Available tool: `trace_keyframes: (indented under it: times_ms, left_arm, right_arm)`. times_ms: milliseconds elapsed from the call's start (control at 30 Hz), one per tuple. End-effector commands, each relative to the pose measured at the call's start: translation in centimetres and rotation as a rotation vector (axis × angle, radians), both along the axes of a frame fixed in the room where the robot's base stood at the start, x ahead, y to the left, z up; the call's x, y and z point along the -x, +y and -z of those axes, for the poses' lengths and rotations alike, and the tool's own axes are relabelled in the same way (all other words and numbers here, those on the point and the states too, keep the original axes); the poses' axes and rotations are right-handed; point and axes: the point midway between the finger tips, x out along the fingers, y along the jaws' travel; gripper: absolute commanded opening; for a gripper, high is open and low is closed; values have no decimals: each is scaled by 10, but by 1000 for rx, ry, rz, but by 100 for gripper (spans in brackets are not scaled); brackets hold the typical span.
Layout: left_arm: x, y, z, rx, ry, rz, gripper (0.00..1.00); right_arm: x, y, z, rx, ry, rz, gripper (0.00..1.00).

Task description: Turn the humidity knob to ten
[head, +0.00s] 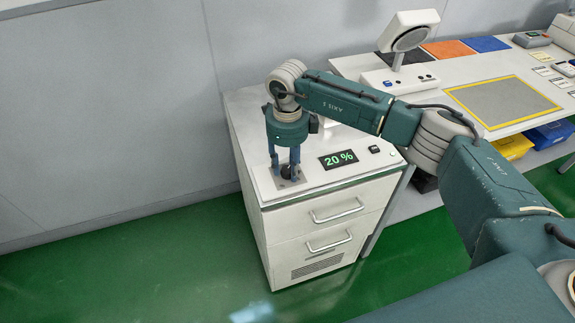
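The humidity knob (286,172) is a small dark knob on a grey plate (290,184) at the front left of the white cabinet's top. The green display (338,159) beside it reads 20 %. My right gripper (285,174) points straight down, with its blue fingers on either side of the knob. The fingers partly hide the knob, and I cannot tell whether they touch it. The knob's pointer and any scale marks are not readable. My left gripper is not in view.
The white cabinet (318,244) has drawers with bar handles and stands near a grey wall (110,110). A small black switch (374,149) is right of the display. A bench (470,75) with a lamp-like device (408,35) stands to the right. Green floor (150,270) is clear in front.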

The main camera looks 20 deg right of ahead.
Motion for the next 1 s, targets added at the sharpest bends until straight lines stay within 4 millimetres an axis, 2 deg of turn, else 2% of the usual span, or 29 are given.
trace_keyframes:
  times_ms: [33,100,133,567,1000]
  left_arm:
    - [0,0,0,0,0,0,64]
    - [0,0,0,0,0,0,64]
    - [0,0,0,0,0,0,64]
    - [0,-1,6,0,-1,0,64]
    - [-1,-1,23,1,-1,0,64]
  right_arm:
    - [0,0,0,0,0,0,19]
    - [0,0,0,0,0,0,5]
    - [0,0,0,0,0,0,2]
    - [-1,0,0,0,-3,83,2]
    - [-1,0,1,-1,-2,431,2]
